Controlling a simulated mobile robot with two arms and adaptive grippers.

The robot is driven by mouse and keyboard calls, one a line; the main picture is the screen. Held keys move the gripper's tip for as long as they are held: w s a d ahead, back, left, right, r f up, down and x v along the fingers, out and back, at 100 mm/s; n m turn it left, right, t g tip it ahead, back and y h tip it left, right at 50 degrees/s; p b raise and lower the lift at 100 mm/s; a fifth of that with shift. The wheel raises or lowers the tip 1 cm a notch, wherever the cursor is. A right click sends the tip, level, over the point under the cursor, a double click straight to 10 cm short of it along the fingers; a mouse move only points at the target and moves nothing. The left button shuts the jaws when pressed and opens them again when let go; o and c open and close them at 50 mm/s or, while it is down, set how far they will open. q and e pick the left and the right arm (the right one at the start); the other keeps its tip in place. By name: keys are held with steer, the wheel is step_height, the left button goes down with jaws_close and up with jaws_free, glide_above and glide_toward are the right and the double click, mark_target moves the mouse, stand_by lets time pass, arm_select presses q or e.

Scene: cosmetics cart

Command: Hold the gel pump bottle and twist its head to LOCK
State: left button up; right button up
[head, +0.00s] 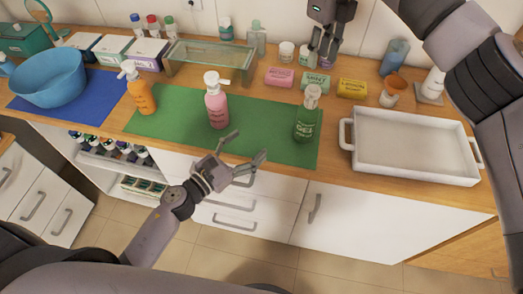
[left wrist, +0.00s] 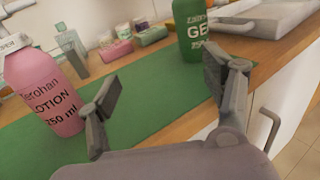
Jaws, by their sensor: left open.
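The green gel pump bottle (head: 306,124) stands upright at the right end of the green mat, with a pale pump head (head: 312,92). Its lower body also shows in the left wrist view (left wrist: 190,35), where the head is out of frame. My left gripper (head: 248,146) is open and empty in front of the counter edge, left of the gel bottle and apart from it. Its spread fingers show in the left wrist view (left wrist: 158,100). My right gripper (head: 324,52) hangs behind the gel bottle, fingers down and apart, with nothing visibly held. The head's lock marking is too small to read.
A pink lotion bottle (head: 216,106) stands on the green mat (head: 262,128), left of the gel bottle. An orange bottle (head: 141,97) stands further left. A white tray (head: 410,148) lies right of the gel bottle. Soap boxes (head: 316,82) and jars stand behind it.

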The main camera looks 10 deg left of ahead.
mark_target(300, 123)
arm_select(q)
steer(key=shift+m+g+h, duration=0.3)
steer(key=shift+m+h, duration=0.1)
steer(key=shift+h, duration=0.4)
steer(key=s+d+x, duration=0.1)
steer(key=x, duration=0.5)
steer(key=d+x, duration=0.1)
steer(key=x, duration=0.5)
steer(key=s+d+x, duration=0.1)
steer(key=x, duration=0.6)
steer(key=shift+s+d+r, duration=0.25)
steer(key=shift+d+r, duration=0.1)
steer(key=shift+r, duration=0.05)
